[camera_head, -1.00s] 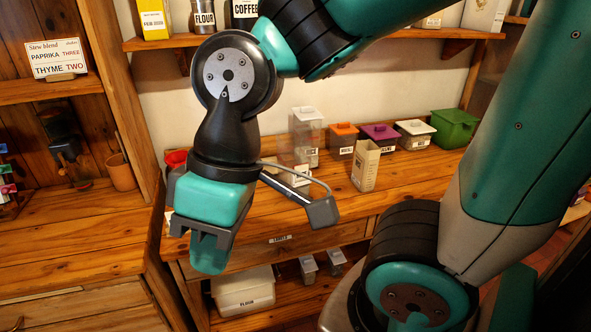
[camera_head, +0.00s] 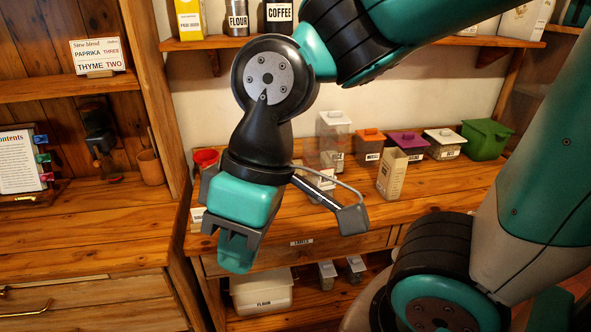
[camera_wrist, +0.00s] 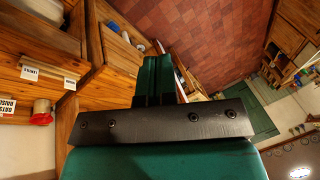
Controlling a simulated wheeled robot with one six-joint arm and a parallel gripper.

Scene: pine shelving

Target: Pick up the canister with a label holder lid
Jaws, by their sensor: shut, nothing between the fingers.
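Several lidded canisters stand along the back of the counter: a tall clear one (camera_head: 335,138), one with an orange lid (camera_head: 371,136), one with a purple lid (camera_head: 407,141), one with a white lid (camera_head: 444,138) and a green one (camera_head: 486,139). A red-topped container (camera_head: 206,158) stands behind my arm. I cannot tell which lid has a label holder. My gripper (camera_head: 237,258) points down in front of the counter, shut and empty, apart from all of them. In the wrist view my gripper (camera_wrist: 156,75) shows closed fingers.
A beige carton (camera_head: 391,177) stands on the counter (camera_head: 400,210). FLOUR (camera_head: 237,20) and COFFEE (camera_head: 279,14) containers stand on the upper shelf. A white FLOUR bin (camera_head: 262,290) and two small canisters (camera_head: 327,275) sit below. A clay pot (camera_head: 150,168) is on the left counter.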

